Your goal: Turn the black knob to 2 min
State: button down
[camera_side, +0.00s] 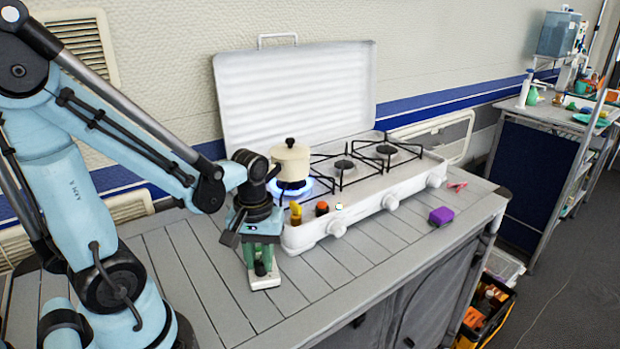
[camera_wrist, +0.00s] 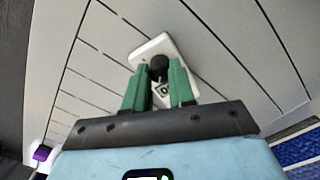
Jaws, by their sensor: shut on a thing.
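The black knob (camera_wrist: 159,68) sits on a small white timer (camera_wrist: 150,46), which lies on the slatted table in front of the stove's left end. The timer also shows in the side view (camera_side: 266,283), with the knob (camera_side: 260,268) low between my green fingers. My gripper (camera_side: 260,262) points down over the timer, its fingers on either side of the knob and shut on it. In the wrist view my gripper (camera_wrist: 158,80) has a fingertip on each side of the knob. Part of a small green marking shows on the timer. The 2 min mark cannot be read.
The white stove (camera_side: 370,195), lid up, stands just behind my gripper. A cream pot (camera_side: 290,160) sits over a blue flame. Small yellow and orange items stand near the stove's front left. A purple block (camera_side: 441,216) lies at right. The table's front left is clear.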

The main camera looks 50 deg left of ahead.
aim_at(260, 261)
jog(key=m, duration=0.5)
jog(key=shift+m, duration=0.3)
jog(key=shift+w+m, duration=0.1)
jog(key=shift+m, duration=2)
jog(key=c, duration=0.9)
grip_release()
jog(key=shift+c, duration=0.2)
jog(key=shift+r, duration=0.1)
notch_tip(260, 261, up, 12)
